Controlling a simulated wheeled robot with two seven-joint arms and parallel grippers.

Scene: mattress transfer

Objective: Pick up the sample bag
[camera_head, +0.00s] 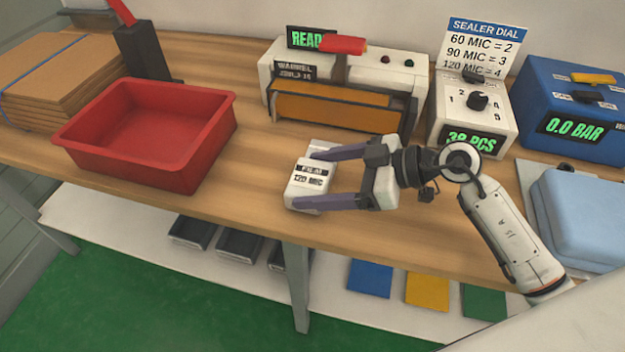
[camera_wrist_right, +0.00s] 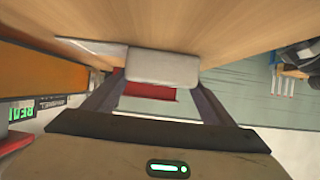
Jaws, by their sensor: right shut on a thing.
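The sample bag (camera_head: 308,178) is a small white packet with a dark label band and the print "120 MIC". It is at the middle of the wooden table, in front of the sealer. My right gripper (camera_head: 318,176) is shut on it, with one purple-grey finger along each side. In the right wrist view the bag (camera_wrist_right: 162,67) shows as a pale block between the two fingertips. I cannot tell whether it rests on the table or is slightly raised. My left gripper is not in view.
A red tray (camera_head: 150,165) stands empty to the left, near cardboard sheets (camera_head: 70,75). The sealer (camera_head: 340,105), a dial box (camera_head: 480,120) and a blue vacuum unit (camera_head: 575,110) line the back. A light blue padded thing (camera_head: 585,215) lies right. Bare table (camera_head: 255,180) separates tray and bag.

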